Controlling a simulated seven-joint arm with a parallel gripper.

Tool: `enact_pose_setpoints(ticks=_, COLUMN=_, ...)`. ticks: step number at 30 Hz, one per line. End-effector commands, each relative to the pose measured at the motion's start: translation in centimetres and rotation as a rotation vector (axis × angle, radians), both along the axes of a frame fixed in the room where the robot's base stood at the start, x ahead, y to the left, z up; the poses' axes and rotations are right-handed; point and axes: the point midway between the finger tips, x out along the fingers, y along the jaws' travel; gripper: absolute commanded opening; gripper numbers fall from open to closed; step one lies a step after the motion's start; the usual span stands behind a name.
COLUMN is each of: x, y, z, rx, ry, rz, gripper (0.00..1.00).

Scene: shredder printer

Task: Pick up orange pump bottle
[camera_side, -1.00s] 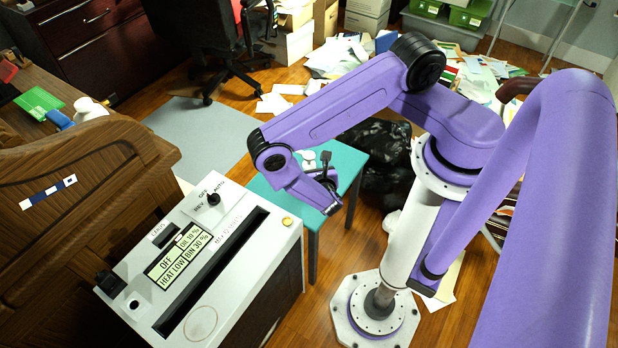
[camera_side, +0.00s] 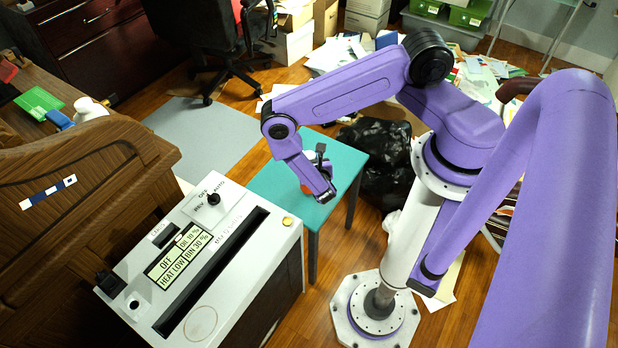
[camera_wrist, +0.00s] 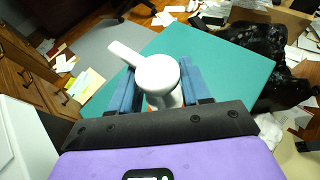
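The orange pump bottle (camera_wrist: 158,75) stands on the teal table (camera_wrist: 225,62). The wrist view looks down on its white pump head, with the spout pointing to the upper left and only a sliver of orange body below. My gripper (camera_wrist: 158,84) has its two blue fingers apart, one on each side of the bottle. I cannot tell whether either finger touches it. In the side view, my gripper (camera_side: 326,190) is low over the teal table (camera_side: 268,190) and hides most of the bottle (camera_side: 308,157).
The grey shredder machine (camera_side: 205,270) with its long slot stands left of the table. A black bag (camera_side: 385,160) lies to the right of the table. Papers (camera_side: 335,55) are scattered on the floor behind. The near left part of the table is bare.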

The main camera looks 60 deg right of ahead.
Motion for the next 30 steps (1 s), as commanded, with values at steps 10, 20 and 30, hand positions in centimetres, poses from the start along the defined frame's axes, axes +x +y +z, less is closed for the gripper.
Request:
enact_pose_setpoints(ticks=10, x=0.0, y=0.0, z=0.0, rx=0.000, ry=-0.001, rz=0.000, gripper=0.00)
enact_pose_setpoints(ticks=20, x=0.0, y=0.1, z=0.6, rx=0.000, ry=-0.002, rz=0.001, gripper=0.00)
enact_pose_setpoints(ticks=30, x=-1.3, y=0.5, z=4.8, rx=-0.003, ry=0.003, rz=0.006, gripper=0.00)
